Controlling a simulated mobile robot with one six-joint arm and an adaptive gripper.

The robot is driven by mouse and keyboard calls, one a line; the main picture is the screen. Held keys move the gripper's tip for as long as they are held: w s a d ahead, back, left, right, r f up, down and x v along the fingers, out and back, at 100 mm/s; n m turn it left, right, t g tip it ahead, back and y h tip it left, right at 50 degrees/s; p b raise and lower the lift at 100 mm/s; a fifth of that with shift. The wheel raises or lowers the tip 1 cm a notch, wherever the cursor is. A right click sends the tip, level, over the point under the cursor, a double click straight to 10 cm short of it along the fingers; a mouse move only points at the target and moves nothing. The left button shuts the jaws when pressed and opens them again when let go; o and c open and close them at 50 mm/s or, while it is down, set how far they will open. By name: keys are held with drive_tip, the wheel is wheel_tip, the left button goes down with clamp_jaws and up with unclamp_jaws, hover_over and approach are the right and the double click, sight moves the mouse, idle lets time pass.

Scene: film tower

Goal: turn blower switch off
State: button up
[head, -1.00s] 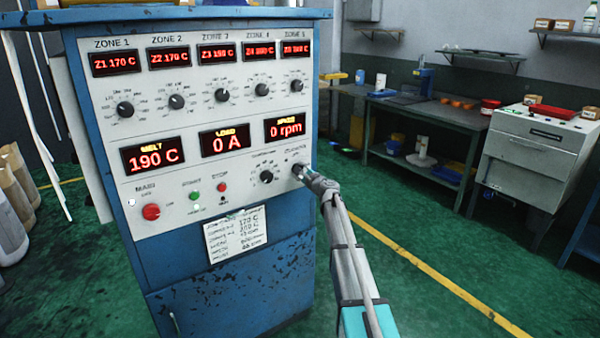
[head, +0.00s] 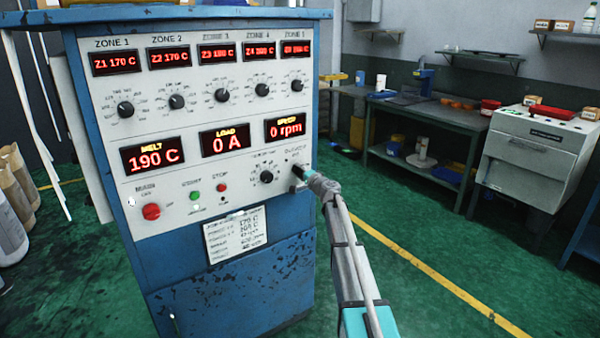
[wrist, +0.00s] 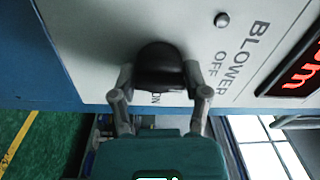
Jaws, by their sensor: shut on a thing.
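The blower switch is a black rounded knob (wrist: 160,66) on the white panel, seen in the wrist view. The labels BLOWER and OFF are on one side of it, and ON partly shows beside its edge. My gripper (wrist: 158,77) is shut on this knob, one finger on each side. How far the knob is turned is hard to tell. A small unlit grey lamp (wrist: 221,19) sits near the BLOWER label.
The blue cabinet's panel also holds a red main knob (head: 151,212), a green start button (head: 195,195), a red stop button (head: 221,188) and another black dial (head: 266,177) close left of my gripper. Displays read 190 C, 0 A and 0 rpm. Green floor right of the cabinet is clear.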

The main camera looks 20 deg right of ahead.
drive_tip(key=shift+n, duration=0.4)
drive_tip(key=o, duration=1.1)
drive_tip(key=shift+f, duration=0.1)
drive_tip(key=shift+o, duration=0.2)
drive_tip(key=shift+m, duration=0.6)
